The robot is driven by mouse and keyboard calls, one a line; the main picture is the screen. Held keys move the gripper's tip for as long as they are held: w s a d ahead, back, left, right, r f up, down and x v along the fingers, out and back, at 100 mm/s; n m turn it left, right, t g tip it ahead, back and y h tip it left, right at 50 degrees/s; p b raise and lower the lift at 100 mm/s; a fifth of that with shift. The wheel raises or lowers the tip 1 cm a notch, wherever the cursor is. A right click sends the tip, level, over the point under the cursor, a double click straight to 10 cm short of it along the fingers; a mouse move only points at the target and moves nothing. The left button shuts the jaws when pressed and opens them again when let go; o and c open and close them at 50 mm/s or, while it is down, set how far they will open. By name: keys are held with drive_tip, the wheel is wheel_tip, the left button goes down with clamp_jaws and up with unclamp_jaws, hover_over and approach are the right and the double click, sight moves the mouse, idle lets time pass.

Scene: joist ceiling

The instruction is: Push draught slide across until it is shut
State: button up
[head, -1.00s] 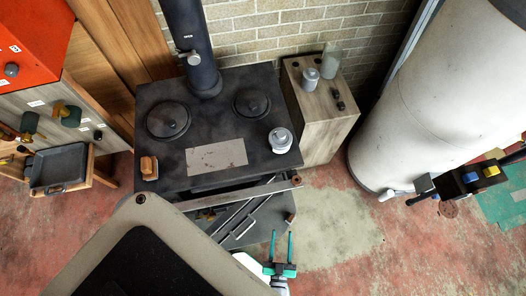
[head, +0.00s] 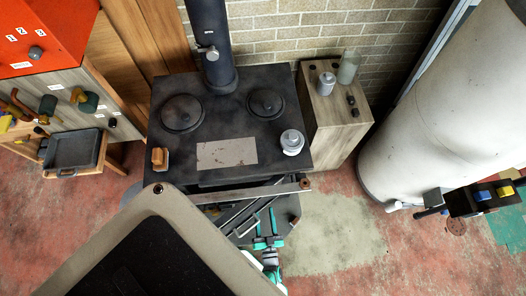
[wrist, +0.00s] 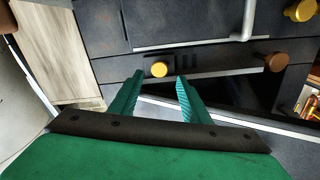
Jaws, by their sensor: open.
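The dark stove (head: 215,118) stands against the brick wall. In the wrist view its front (wrist: 110,70) carries a dark slotted strip (wrist: 205,64) with a round yellow knob (wrist: 159,69), which looks like the draught slide's knob. A brown knob (wrist: 275,62) sits to the right on the same band. My gripper (head: 264,214) is at the stove's lower front, open and empty. In the wrist view its teal fingers (wrist: 159,78) point at the front, with the yellow knob showing between the fingertips. I cannot tell whether either finger touches it. In the head view the strip is hidden under the stove's front rail.
A rail (head: 250,193) runs across the stove front. A dark bin or panel with bars (head: 240,215) lies below it. A wooden cabinet (head: 335,120) stands to the right, then a white tank (head: 425,110). Red floor (head: 400,250) is open at front right.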

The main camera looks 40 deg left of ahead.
drive_tip(key=shift+x, duration=2.35)
